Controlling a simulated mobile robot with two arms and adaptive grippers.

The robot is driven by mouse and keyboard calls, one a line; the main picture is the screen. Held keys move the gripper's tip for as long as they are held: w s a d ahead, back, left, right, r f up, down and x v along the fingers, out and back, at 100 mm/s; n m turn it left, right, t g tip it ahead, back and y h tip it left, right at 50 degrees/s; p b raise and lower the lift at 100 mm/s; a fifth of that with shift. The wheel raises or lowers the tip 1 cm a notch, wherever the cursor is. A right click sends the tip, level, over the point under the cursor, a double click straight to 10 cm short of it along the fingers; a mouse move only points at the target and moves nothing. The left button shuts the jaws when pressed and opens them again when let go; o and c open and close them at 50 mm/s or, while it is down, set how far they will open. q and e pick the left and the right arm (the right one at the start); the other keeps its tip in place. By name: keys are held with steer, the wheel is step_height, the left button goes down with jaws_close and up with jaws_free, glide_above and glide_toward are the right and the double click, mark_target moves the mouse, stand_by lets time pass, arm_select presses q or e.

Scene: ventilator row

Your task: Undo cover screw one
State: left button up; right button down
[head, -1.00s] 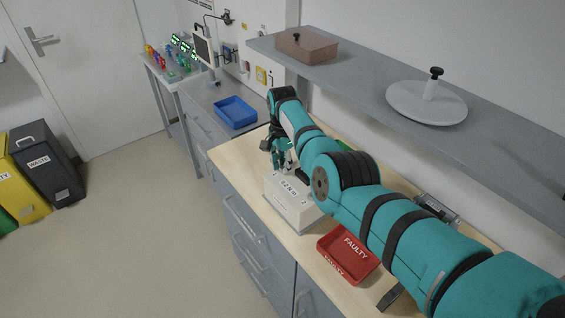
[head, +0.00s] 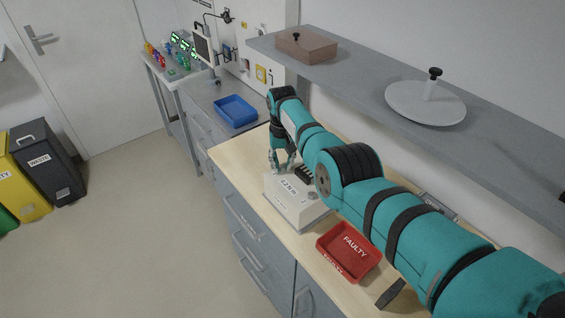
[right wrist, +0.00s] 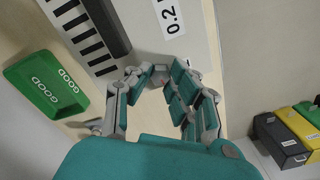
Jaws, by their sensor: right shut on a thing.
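A white box-shaped unit (head: 297,211) with a printed label stands on the wooden bench; in the right wrist view its pale top (right wrist: 190,50) carries a label beginning "0.2". My right gripper (head: 281,168) reaches down at the far left corner of this unit. In the right wrist view its fingers (right wrist: 160,78) close around a small spot on the unit's top, where a little reddish mark shows. The gripper is shut on what seems to be a cover screw, mostly hidden by the fingers. A small grey round knob (head: 312,196) shows nearer on the top. My left gripper is out of view.
A green GOOD tray (right wrist: 45,85) is on the bench. A blue tray (head: 235,112) stands farther back. A grey shelf (head: 360,80) overhangs the bench.

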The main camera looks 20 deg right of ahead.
mark_target(282, 166)
steer(key=n, duration=0.7)
steer(key=shift+w+r, duration=0.1)
steer(key=shift+r, duration=0.05)
stand_by(0.4)
steer(key=c, duration=1.2)
jaws_free()
step_height(282, 166, up, 12)
steer(key=shift+f, duration=0.1)
